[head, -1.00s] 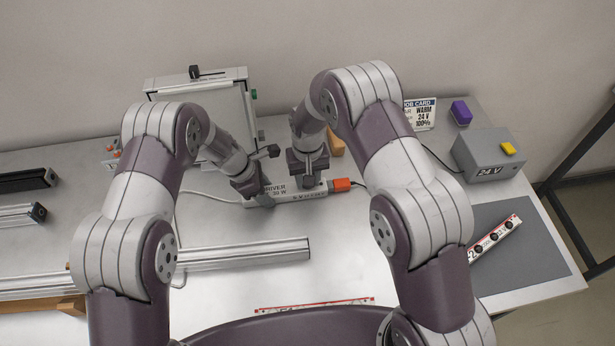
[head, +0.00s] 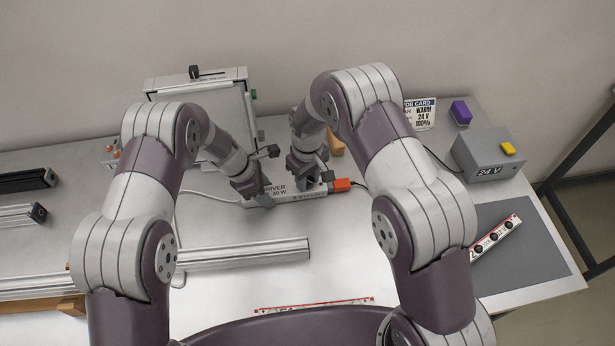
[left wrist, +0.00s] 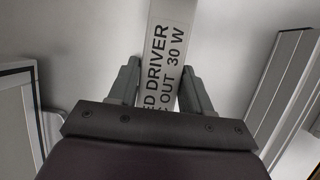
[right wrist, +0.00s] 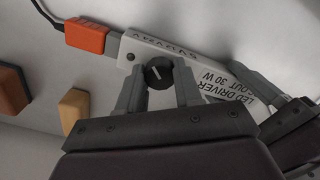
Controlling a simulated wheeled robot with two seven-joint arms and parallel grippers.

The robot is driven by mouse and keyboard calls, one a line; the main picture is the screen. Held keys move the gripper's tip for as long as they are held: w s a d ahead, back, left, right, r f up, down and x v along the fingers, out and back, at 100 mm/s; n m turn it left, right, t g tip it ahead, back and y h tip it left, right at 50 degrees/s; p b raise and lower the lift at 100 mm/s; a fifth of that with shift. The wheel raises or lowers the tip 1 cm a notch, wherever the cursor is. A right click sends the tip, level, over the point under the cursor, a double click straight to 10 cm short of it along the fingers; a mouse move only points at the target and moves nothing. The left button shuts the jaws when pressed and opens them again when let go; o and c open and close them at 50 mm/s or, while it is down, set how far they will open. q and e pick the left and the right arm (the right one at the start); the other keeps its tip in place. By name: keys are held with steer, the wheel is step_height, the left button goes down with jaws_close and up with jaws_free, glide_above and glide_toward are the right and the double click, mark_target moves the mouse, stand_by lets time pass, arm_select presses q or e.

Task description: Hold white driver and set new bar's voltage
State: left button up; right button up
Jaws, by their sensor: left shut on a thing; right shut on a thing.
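The white LED driver (head: 285,198) lies on the table with an orange plug (head: 341,185) at its right end. My left gripper (head: 262,198) is shut across the driver's body; in the left wrist view the label on the driver (left wrist: 166,45) reads "30 W" between the fingers. My right gripper (head: 310,184) is at the driver's right part, shut on a black round knob (right wrist: 158,73). A red-edged strip with black round parts (head: 495,238) lies on a grey mat.
A grey box (head: 487,160) with a yellow button reads "24 V". A job card (head: 420,114) reads "WARM 24 V 100%". A purple block (head: 461,112) stands behind. Aluminium profiles (head: 245,253) lie at front left, and another red-edged strip (head: 315,305) at the front edge.

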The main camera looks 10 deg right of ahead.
mark_target(308, 180)
steer(key=o, duration=1)
steer(key=shift+o, duration=0.2)
step_height(308, 180, up, 12)
arm_select(q)
steer(key=o, duration=1.3)
